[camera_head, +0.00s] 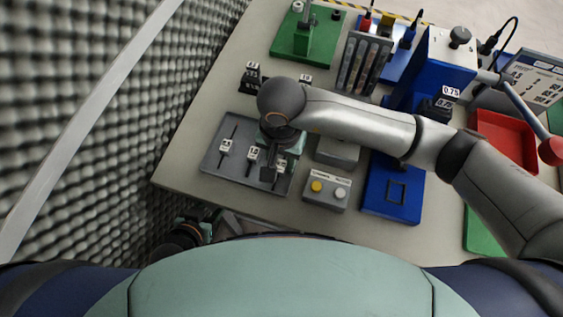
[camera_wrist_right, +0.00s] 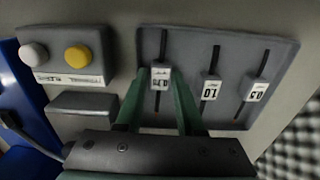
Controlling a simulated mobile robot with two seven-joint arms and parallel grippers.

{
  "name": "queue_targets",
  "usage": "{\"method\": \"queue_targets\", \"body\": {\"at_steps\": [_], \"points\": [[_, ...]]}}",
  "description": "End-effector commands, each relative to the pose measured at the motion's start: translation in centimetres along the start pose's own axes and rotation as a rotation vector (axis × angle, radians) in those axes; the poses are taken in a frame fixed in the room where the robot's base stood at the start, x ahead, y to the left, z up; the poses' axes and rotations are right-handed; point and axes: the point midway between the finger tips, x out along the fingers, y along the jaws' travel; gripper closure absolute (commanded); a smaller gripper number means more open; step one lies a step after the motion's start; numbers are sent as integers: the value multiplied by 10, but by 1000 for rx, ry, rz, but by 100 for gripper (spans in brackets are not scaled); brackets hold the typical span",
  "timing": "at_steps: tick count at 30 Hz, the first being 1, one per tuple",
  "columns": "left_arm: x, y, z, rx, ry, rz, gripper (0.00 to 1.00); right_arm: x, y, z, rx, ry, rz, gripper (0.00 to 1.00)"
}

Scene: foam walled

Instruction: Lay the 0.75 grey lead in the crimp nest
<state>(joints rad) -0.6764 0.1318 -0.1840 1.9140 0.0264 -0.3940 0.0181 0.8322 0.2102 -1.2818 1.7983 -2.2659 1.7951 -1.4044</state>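The 0.75 lead (camera_wrist_right: 160,78) lies in the grey tray (camera_wrist_right: 225,42), dark and thin with a white tag. My right gripper (camera_wrist_right: 158,73) is over it, with green fingers apart on either side of the tag. A small gap shows at each side. In the head view my right gripper (camera_head: 273,172) is at the tray's right end, partly hidden by its own arm. The blue crimp press (camera_head: 440,62) has a 0.75 label and a dark block at its front. I cannot make out its nest clearly. My left gripper (camera_head: 190,232) is low beside the table edge, its fingers unclear.
Leads tagged 1.0 (camera_wrist_right: 210,88) and 0.5 (camera_wrist_right: 256,91) lie beside it in the tray. A button box (camera_head: 326,188) and blue plate (camera_head: 393,187) stand to the right. A red tray (camera_head: 505,135) and the press's lever are farther right. A foam wall borders the left.

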Motion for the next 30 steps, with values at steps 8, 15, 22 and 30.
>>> {"method": "queue_targets", "body": {"at_steps": [8,15,22,30], "points": [[0,0,1,0,-1,0,50,0,0,0,0,0,0,95],[0,0,1,-1,-3,0,50,0,0,0,0,0,0,100],[-1,0,1,-1,-3,0,50,-1,0,-1,1,0,0,100],[-13,1,-12,-1,-3,0,50,-40,-2,-12,11,5,-2,100]]}}
